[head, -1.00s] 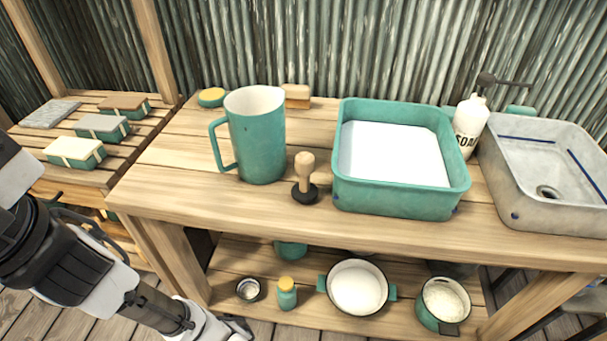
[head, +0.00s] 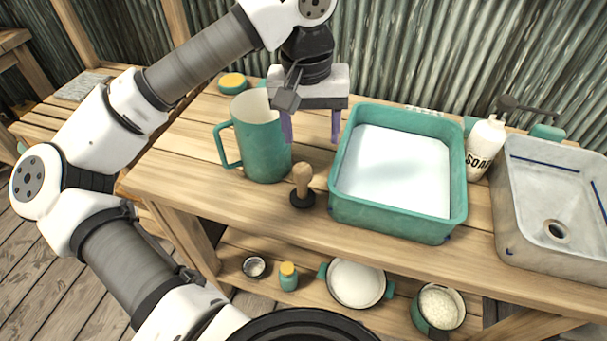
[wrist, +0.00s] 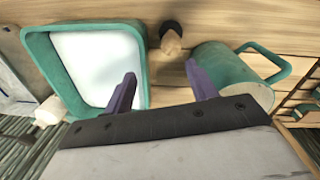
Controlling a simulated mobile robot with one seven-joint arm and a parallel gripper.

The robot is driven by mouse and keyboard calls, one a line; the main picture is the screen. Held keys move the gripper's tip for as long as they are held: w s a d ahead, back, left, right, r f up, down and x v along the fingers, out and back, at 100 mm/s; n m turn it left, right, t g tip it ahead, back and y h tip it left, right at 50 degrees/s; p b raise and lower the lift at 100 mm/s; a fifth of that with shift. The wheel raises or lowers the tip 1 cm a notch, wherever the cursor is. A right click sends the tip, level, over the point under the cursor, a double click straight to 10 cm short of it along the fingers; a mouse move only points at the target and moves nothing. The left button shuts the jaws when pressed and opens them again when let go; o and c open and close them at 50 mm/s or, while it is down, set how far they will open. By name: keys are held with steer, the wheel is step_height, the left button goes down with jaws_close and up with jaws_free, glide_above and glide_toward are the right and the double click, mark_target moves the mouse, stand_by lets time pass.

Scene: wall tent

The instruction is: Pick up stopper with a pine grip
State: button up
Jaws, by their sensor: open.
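The stopper (head: 302,181) stands upright on the wooden counter, with a light wooden grip on a black round base. It is between the teal jug and the teal basin. My gripper (head: 311,128) is open and empty, pointing down above and behind the stopper, with its purple fingers apart. In the wrist view the stopper (wrist: 171,40) shows beyond the gap between the two fingers (wrist: 163,88), nearer the right one. Nothing touches the stopper.
The tall teal jug (head: 262,150) stands close to the left of the stopper. The teal basin (head: 388,215) stands close to its right. A soap bottle (head: 485,145) and grey sink (head: 550,200) are farther right. The counter's front strip is clear.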

mark_target(303, 185)
steer(key=shift+y, duration=0.4)
steer(key=f, duration=0.2)
steer(key=a+f, duration=0.1)
steer(key=f, duration=0.2)
steer(key=f+p, duration=0.1)
steer(key=f, duration=0.1)
steer(key=shift+w+a+f, duration=0.1)
steer(key=shift+a+f, duration=0.1)
steer(key=shift+f, duration=0.15)
steer(key=shift+s+f+p, duration=0.2)
steer(key=shift+f+p, duration=0.85)
steer(key=shift+f, duration=2.2)
steer(key=c, duration=1.1)
